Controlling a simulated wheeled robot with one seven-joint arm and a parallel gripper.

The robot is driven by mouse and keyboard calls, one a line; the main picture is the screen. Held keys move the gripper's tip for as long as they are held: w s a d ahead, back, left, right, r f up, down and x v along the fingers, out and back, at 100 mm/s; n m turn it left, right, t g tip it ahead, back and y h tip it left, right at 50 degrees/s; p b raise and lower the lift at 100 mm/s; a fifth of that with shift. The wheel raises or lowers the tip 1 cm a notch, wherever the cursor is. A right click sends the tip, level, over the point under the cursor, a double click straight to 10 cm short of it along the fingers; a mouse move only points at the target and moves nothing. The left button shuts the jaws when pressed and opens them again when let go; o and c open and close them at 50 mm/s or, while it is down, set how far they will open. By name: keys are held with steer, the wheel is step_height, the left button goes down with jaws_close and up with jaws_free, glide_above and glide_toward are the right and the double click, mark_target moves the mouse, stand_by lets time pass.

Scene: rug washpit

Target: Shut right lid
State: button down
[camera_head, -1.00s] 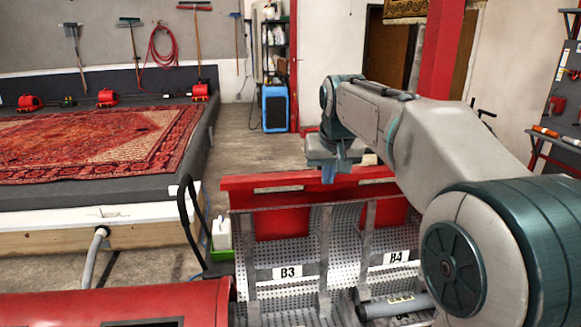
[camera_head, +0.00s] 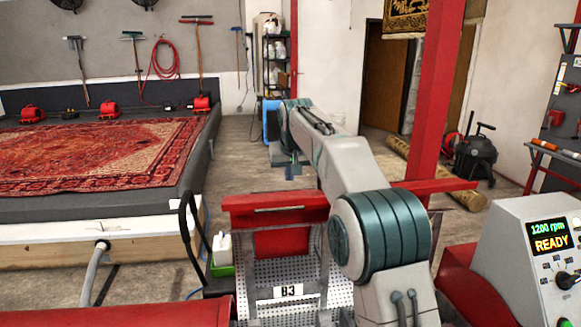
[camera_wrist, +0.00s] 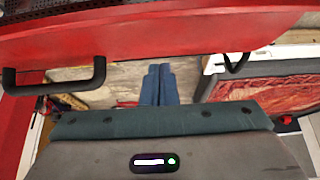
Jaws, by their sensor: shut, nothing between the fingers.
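A red panel (camera_head: 280,205) stands along the far side of the perforated drum (camera_head: 290,272) marked B3. Another red stretch (camera_head: 435,187) continues right behind my arm. I cannot tell for certain which is the right lid. In the wrist view a red surface (camera_wrist: 180,38) with a curved edge fills the top, with a black bar handle (camera_wrist: 55,78) on its left. My gripper (camera_head: 292,172) hangs just beyond the far red panel. In the wrist view its blue fingers (camera_wrist: 158,85) are together and empty, below the red edge and right of the handle, touching neither.
Red casing (camera_head: 120,312) lies at the front left. A control box (camera_head: 535,255) reading "1200 rpm READY" stands at the right. A red post (camera_head: 432,100), a rolled rug (camera_head: 440,175) and a black vacuum (camera_head: 477,155) are behind. Floor beyond the drum is open.

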mark_target(290, 200)
steer(key=p+x, duration=0.1)
steer(key=x, duration=0.4)
steer(key=shift+s, duration=0.1)
steer(key=shift+s+d+f, duration=0.1)
steer(key=shift+s+f, duration=0.05)
steer(key=shift+s, duration=0.15)
steer(key=shift+s+d, duration=0.2)
steer(key=shift+s, duration=0.8)
steer(key=shift+s+d+f, duration=0.1)
steer(key=shift+s+f, duration=0.1)
steer(key=shift+s, duration=0.35)
steer(key=shift+s+f, duration=0.1)
